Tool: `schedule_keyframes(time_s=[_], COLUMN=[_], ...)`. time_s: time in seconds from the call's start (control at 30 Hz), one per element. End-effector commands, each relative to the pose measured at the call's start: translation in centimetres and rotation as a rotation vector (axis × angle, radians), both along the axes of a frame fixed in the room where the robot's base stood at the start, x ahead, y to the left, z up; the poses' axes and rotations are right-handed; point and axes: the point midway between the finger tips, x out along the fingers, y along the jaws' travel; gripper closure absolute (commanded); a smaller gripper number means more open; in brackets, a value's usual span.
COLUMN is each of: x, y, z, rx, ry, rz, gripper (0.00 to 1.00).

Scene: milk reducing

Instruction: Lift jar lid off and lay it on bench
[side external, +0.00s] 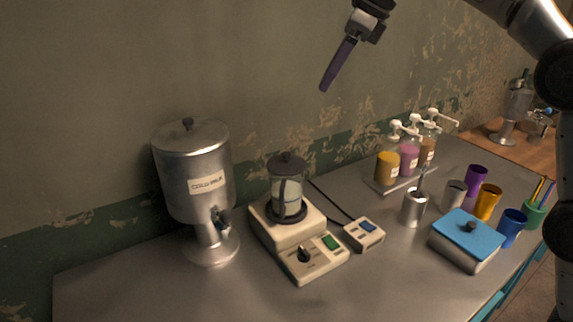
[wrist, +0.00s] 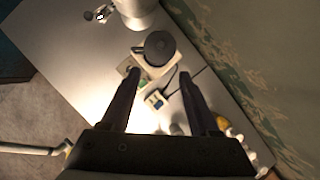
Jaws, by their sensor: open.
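A glass jar (side external: 285,189) stands upright on a cream heater base (side external: 283,229) near the middle of the bench. Its dark round lid (side external: 286,163) with a small knob sits on top. In the wrist view the lid (wrist: 160,47) shows from above, just beyond the fingertips. My gripper (side external: 324,86) is up in the air, above and to the right of the jar, and touches nothing. In the wrist view my gripper (wrist: 160,80) has its two dark fingers apart with nothing between them. The grey bench (side external: 130,285) is the work surface.
A steel cold-milk dispenser (side external: 190,175) stands left of the jar. A small wired box (side external: 363,234), a steel cup (side external: 414,208), pump bottles (side external: 409,157), a blue-lidded box (side external: 468,240) and several coloured cups stand to the right. The bench front left is clear.

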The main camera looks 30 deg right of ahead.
Motion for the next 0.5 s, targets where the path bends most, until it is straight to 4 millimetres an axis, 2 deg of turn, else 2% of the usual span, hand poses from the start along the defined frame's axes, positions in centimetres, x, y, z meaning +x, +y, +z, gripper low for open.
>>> schedule_keyframes(time_s=[0.03, 0.1, 0.37, 0.5], x=[1.4, 2.4, 3.7, 4.3], y=[0.3, 0.5, 1.2, 1.9], z=[-1.3, -2.8, -6.4, -8.8], rx=[0.001, -0.001, -0.005, -0.005], ry=[0.015, 0.038, 0.084, 0.084], rz=[0.005, 0.008, 0.015, 0.015], gripper=[0.39, 0.39, 0.39, 0.39])
